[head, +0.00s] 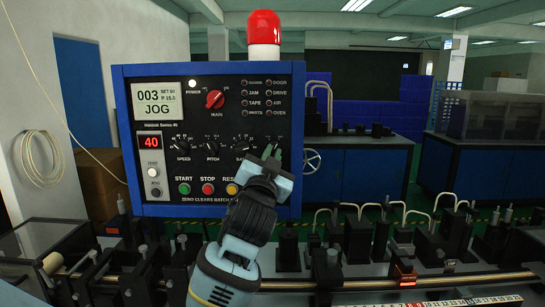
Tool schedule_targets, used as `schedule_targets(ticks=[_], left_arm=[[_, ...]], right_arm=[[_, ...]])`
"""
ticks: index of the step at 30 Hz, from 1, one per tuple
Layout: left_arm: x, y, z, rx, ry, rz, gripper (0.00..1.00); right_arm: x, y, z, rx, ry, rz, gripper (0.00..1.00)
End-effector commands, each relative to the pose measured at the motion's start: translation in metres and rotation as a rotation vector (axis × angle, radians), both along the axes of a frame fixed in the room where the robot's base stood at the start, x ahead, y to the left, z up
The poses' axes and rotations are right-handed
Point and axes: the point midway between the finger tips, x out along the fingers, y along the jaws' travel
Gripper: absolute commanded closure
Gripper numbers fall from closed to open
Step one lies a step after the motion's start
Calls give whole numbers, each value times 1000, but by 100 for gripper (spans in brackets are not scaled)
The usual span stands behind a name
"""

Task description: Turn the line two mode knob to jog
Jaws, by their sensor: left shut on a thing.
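A blue-framed control panel (222,208) stands in front of me. Its display (157,102) reads 003 and JOG. My left gripper (269,155) reaches up to the right end of the dial row and is shut on what appears to be the mode knob. The fingers and wrist hide that knob and its label, so its pointer cannot be read. To its left are the slack dial (242,144), pitch dial (212,145) and speed dial (181,145). My right gripper is not in view.
A red main switch (215,99) sits above the dials. The start button (184,188), stop button (208,188) and reset button (232,188) lie below, near my arm. A red lamp (263,28) tops the panel. Machine parts (360,240) line the bench.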

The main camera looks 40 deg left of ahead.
Motion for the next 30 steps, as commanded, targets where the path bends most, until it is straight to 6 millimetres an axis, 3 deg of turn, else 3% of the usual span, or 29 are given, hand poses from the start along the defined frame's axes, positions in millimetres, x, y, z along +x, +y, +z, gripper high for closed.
schedule_targets(ticks=[21,22,26,30], left_arm=[[-2,2,5,63,41,5,100],[-2,2,5,63,41,5,87],[-2,2,4,62,42,4,70],[-1,1,3,60,45,2,68]], right_arm=[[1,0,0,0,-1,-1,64],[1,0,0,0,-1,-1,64],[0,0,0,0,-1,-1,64],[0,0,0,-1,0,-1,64]])
